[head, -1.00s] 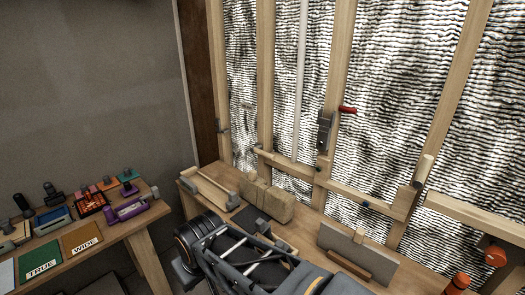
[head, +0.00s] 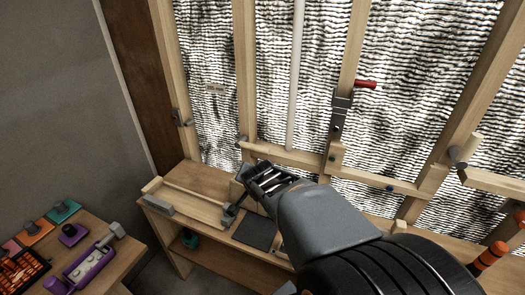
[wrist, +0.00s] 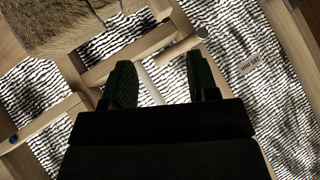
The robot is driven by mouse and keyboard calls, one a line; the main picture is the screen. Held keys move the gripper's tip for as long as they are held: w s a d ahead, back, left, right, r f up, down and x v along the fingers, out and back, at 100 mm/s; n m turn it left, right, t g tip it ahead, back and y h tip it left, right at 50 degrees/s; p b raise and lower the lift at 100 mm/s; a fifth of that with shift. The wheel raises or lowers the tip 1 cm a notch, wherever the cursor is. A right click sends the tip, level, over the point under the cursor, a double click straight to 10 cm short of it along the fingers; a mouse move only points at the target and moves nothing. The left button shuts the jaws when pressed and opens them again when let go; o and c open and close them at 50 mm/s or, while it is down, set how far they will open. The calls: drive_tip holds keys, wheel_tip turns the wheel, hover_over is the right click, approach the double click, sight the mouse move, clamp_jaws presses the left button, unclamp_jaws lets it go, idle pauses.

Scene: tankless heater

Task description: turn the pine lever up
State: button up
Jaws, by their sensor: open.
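A pale wooden handle on a grey hub, which looks like the pine lever (head: 467,146), is on the right-hand stud in the head view. It tilts up to the right. My gripper shows in the wrist view (wrist: 161,84) with its two dark fingers apart and nothing held between them. The white pipe (wrist: 151,88) shows behind the gap, apart from the fingers. In the head view my arm reaches over the bench, well left of the lever, and hides part of the bench. I cannot tell whether the lever shows in the wrist view.
A red-handled lever (head: 366,85) is on the middle stud. The white pipe also shows in the head view (head: 296,80). Studs and cross rails stand behind the bench (head: 195,170). A fibrous tan block (wrist: 65,28) shows in the wrist view. A side table holds tools (head: 90,265).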

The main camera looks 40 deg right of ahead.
drive_tip(key=w+d+m+t, duration=0.2)
drive_tip(key=d+m+t, duration=0.1)
drive_tip(key=d+m, duration=0.25)
drive_tip(key=m+t+b, duration=0.1)
drive_tip(key=m+t, duration=0.2)
drive_tip(key=m, duration=0.3)
approach(264, 152)
drive_tip(key=shift+y, duration=0.4)
drive_tip(key=x, duration=0.6)
drive_tip(key=b+x, duration=0.1)
drive_tip(key=x, duration=0.5)
drive_tip(key=shift+d+r, duration=0.2)
drive_tip(key=shift+d, duration=0.05)
drive_tip(key=shift+c, duration=0.3)
clamp_jaws()
